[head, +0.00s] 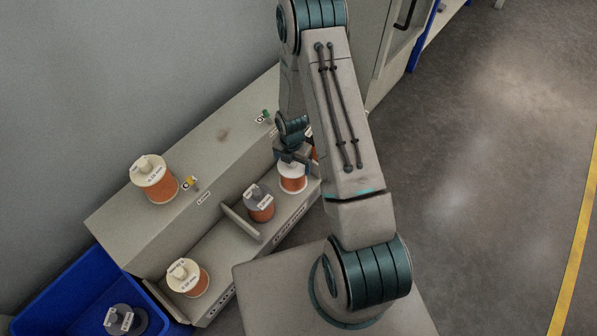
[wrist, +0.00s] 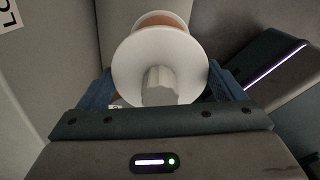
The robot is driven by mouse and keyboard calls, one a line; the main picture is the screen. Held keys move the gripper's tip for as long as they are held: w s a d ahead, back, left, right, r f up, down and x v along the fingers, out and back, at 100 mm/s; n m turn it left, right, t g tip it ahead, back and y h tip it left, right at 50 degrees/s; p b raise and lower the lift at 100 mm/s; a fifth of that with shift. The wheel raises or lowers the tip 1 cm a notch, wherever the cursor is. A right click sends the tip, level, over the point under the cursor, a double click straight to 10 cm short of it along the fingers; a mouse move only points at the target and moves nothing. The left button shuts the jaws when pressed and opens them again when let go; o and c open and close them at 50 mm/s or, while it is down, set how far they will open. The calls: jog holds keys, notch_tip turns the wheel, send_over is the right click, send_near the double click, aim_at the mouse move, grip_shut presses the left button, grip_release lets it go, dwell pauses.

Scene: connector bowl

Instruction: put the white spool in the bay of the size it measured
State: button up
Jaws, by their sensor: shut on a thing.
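The white spool (head: 293,178), wound with orange wire, is at the far part of the lower shelf (head: 225,262), beyond a grey spool (head: 260,204). My gripper (head: 292,161) is above it and shut on it. In the wrist view the spool's white flange and knob (wrist: 160,72) fill the space between my blue fingers (wrist: 160,92). The spool looks about upright. I cannot tell whether its base touches the shelf floor. The bay labels are too small to read surely, and my arm hides the shelf's far end.
A cream spool (head: 155,181) stands on the upper ledge (head: 225,133). Another cream spool (head: 187,276) stands in the near bay. A low divider (head: 241,222) separates it from the grey spool. A blue bin (head: 60,290) at lower left holds a dark spool (head: 125,320). Open floor lies to the right.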

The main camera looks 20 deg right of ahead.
jog(key=w+f, duration=0.1)
jog(key=w, duration=0.2)
jog(key=w+a+f+b, duration=0.1)
jog(key=shift+w+a+f, duration=0.1)
jog(key=shift+w+f, duration=0.15)
jog(key=shift+f, duration=0.1)
jog(key=shift+f+b, duration=0.95)
jog(key=shift+f, duration=1.15)
jog(key=o, duration=1.8)
jog(key=shift+s, duration=0.1)
